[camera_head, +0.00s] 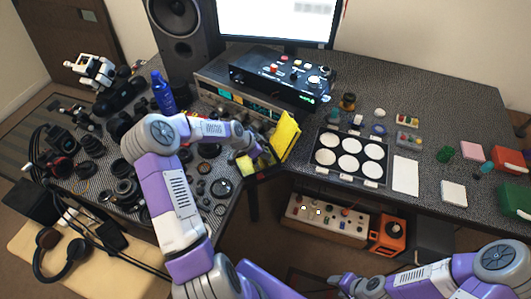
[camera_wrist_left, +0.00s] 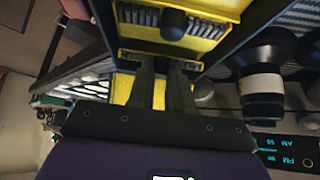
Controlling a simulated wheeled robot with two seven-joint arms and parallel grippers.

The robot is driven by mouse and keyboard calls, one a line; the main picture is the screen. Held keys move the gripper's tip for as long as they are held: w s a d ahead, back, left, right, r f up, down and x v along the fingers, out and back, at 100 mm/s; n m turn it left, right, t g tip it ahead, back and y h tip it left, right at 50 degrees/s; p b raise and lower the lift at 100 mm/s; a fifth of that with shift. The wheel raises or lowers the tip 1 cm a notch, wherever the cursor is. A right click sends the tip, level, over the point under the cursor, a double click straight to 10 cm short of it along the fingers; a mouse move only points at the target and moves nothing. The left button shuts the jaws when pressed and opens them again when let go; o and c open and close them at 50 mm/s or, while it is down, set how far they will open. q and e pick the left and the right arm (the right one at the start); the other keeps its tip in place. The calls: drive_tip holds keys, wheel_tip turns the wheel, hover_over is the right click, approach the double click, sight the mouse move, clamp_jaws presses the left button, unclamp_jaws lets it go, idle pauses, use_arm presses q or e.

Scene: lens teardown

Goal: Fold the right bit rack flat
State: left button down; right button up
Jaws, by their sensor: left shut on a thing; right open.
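The yellow bit case (camera_head: 286,136) stands open at the desk's front edge, with one tall yellow panel raised on its right. A lower yellow part (camera_head: 262,162) lies beside my left gripper (camera_head: 246,152). In the left wrist view, a yellow bit rack (camera_wrist_left: 205,8) with rows of grey bits crosses the top, and another yellow part (camera_wrist_left: 122,90) shows lower left. My left gripper's fingers (camera_wrist_left: 168,68) are shut on the rack's edge; the exact grip is partly hidden. My right gripper (camera_head: 338,283) is open and low at the bottom, away from the case.
A black tray with white discs (camera_head: 350,157) lies right of the case. Black instrument boxes (camera_head: 282,75) stand behind it. Lens parts (camera_head: 125,190) crowd the left desk. An orange device (camera_head: 388,233) and a control panel (camera_head: 325,217) sit below the desk edge.

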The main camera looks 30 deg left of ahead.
use_arm(q)
drive_tip(key=shift+s+a+f+t+h+b, duration=0.1)
drive_tip(key=shift+s+f+t+h+b, duration=0.5)
drive_tip(key=shift+t+b, duration=0.45)
drive_tip(key=shift+w+t+h, duration=0.1)
drive_tip(key=shift+t+h, duration=0.15)
drive_tip(key=shift+h, duration=0.05)
drive_tip(key=c, duration=1)
unclamp_jaws()
drive_tip(key=shift+c, duration=0.2)
drive_tip(key=shift+a+r, duration=0.1)
drive_tip(key=p+v, duration=0.1)
drive_tip(key=v, duration=0.6)
drive_tip(key=shift+a+r+p, duration=0.1)
drive_tip(key=shift+r+p, duration=0.1)
drive_tip(key=shift+p, duration=0.15)
drive_tip(key=shift+c, duration=0.3)
